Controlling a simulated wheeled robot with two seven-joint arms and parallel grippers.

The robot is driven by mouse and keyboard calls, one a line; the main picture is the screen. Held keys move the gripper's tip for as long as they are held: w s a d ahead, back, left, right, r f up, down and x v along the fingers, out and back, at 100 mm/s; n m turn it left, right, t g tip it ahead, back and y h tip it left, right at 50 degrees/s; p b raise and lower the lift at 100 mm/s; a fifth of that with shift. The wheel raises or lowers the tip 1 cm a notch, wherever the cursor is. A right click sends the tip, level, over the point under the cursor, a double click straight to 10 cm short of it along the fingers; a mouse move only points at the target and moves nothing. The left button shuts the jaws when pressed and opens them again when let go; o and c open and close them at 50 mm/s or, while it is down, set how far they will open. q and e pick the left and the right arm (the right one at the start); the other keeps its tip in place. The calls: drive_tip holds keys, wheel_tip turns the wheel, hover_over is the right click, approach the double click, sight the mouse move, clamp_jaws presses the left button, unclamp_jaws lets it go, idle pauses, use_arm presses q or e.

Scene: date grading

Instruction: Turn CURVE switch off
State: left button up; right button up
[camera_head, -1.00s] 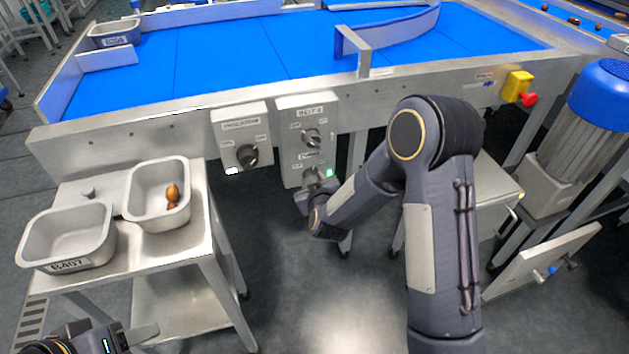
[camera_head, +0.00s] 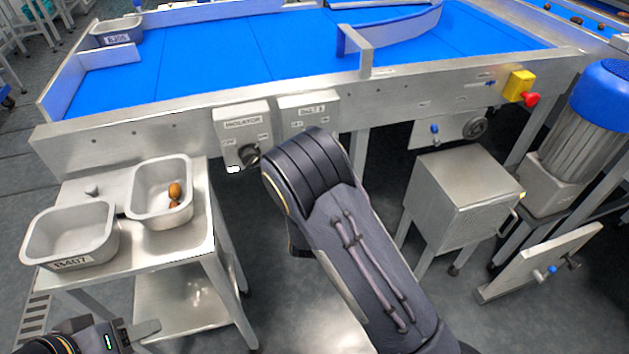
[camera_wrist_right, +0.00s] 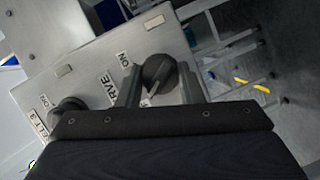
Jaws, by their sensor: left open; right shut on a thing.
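The CURVE switch (camera_wrist_right: 158,70) is a round black knob on a light panel (camera_wrist_right: 100,75), seen large in the right wrist view beside the partly covered letters "RVE" and "ON". My right gripper (camera_wrist_right: 160,86) has a finger on each side of the knob and is shut on it. My left gripper (camera_head: 143,338) is open and empty at the bottom left of the head view.
The ISOLATOR box (camera_head: 243,122) with a black knob is left of the hidden box, under the blue belt (camera_head: 220,50). A steel cart (camera_head: 200,240) holds two trays, one with brown dates (camera_head: 174,190). A red stop button (camera_head: 530,99) is at the right.

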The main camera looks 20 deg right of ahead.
drive_tip(key=shift+f+n, duration=0.1)
drive_tip(key=shift+n, duration=0.6)
drive_tip(key=shift+t, duration=0.3)
drive_tip(key=o, duration=1)
drive_tip(key=v, duration=0.7)
drive_tip(key=shift+s+a, duration=0.25)
drive_tip(key=shift+s, duration=0.15)
